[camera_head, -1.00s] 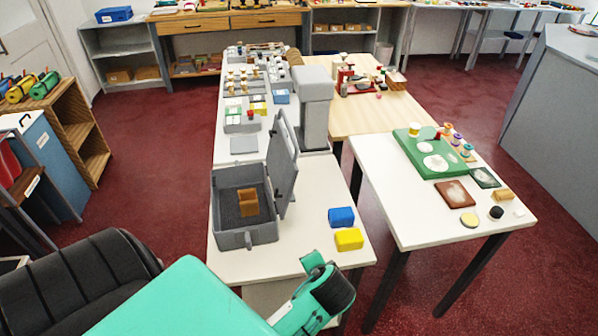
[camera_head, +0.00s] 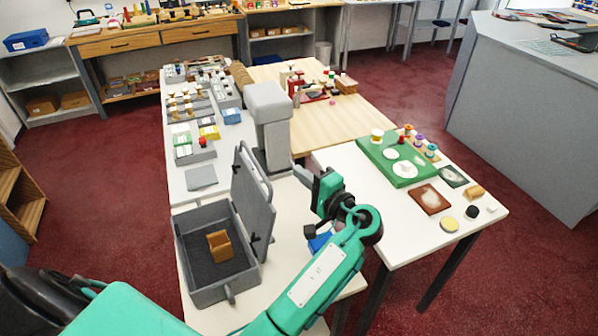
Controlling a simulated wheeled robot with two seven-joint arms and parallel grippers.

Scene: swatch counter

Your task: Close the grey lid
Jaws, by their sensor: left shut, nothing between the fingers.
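The grey lid (camera_head: 253,205) stands open, nearly upright, along the right side of the grey box (camera_head: 228,290). The box is open at the top, and a tan block (camera_head: 219,246) sits on its dark floor. My left gripper (camera_head: 306,178) is to the right of the lid, at about the height of its upper part. It is shut and empty, and a gap shows between it and the lid. My right gripper is not in view.
A blue block (camera_head: 319,241) on the white table is partly hidden behind my left arm. A grey column-shaped device (camera_head: 270,125) stands just behind the lid. A second white table with a green board (camera_head: 385,165) is at the right.

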